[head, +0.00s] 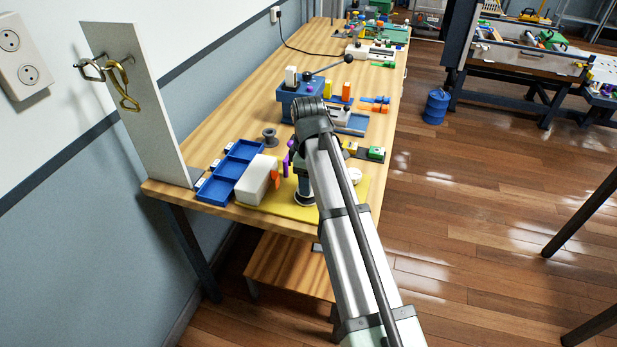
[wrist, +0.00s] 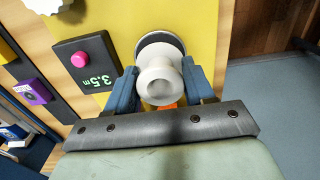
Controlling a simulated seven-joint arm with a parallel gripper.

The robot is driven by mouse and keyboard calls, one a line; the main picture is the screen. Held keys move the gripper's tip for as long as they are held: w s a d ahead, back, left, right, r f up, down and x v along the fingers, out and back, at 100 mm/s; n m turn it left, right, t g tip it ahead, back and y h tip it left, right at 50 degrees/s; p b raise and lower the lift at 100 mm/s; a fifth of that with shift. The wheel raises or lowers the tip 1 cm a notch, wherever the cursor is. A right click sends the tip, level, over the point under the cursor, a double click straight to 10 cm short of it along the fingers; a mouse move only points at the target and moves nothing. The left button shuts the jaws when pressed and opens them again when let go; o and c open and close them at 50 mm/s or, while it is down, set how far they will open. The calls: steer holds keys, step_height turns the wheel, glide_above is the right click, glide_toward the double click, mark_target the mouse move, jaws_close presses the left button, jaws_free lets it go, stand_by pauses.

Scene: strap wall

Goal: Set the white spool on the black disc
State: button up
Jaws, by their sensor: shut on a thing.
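The white spool (wrist: 160,78) is between the two blue fingers of my gripper (wrist: 162,84), which is shut on it. The wrist view looks along the spool, with one round end facing the camera. The black disc (wrist: 155,38) shows as a dark crescent just past the spool's far end, over the yellow mat. Most of the disc is hidden by the spool, and I cannot tell whether the two touch.
The yellow mat (head: 270,210) lies at the bench's front end. A white block (head: 257,180) and blue tray (head: 225,180) stand left of my gripper. A dark box with a pink button (wrist: 79,60) and a purple block (wrist: 36,92) are close by. A grey spool (head: 270,137) stands farther back.

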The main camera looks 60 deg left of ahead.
steer(key=o, duration=1)
steer(key=shift+o, duration=0.2)
steer(key=shift+r, duration=0.15)
step_height(320, 180, up, 13)
